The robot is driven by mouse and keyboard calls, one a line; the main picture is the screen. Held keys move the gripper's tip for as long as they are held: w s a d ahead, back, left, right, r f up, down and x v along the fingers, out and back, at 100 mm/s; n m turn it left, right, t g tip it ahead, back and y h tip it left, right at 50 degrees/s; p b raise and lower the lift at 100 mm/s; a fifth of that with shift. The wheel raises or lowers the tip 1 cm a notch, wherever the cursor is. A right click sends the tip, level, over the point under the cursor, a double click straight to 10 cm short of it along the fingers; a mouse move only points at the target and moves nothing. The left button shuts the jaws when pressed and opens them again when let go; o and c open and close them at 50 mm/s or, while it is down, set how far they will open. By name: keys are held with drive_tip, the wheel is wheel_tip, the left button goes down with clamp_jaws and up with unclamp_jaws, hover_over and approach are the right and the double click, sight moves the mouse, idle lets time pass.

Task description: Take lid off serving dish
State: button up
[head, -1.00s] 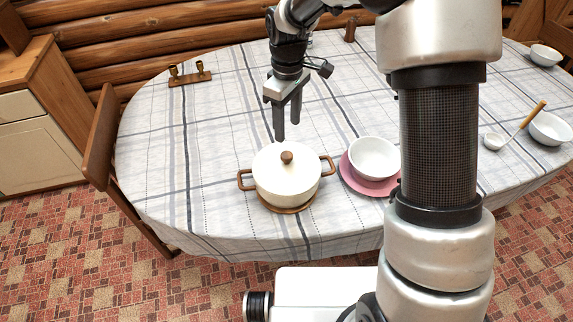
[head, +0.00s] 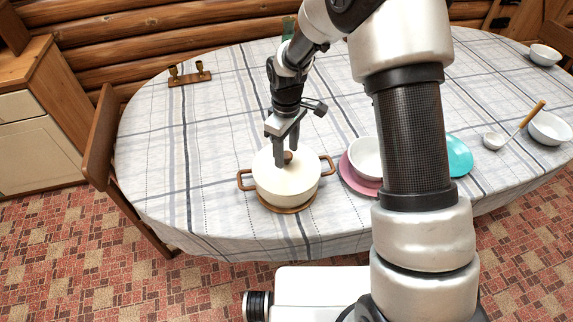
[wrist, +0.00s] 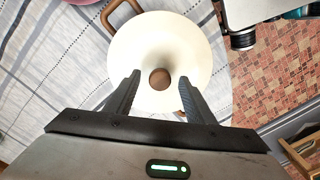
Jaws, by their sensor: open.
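The serving dish (head: 287,196) is a cream pot with brown side handles, standing on a wooden base at the table's front edge. Its cream lid (head: 268,168) is on and has a round brown knob (head: 289,157). My gripper (head: 286,161) is over the lid, pointing down. In the wrist view my open gripper (wrist: 156,88) has one finger to each side of the knob (wrist: 159,79), with gaps between. The lid (wrist: 160,40) fills the middle of that view. In the head view one finger partly hides the knob.
A white bowl (head: 366,158) on a pink plate (head: 348,180) stands close right of the dish. A teal plate (head: 459,156) lies partly behind my arm. The tablecloth left of the dish is clear.

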clamp_jaws()
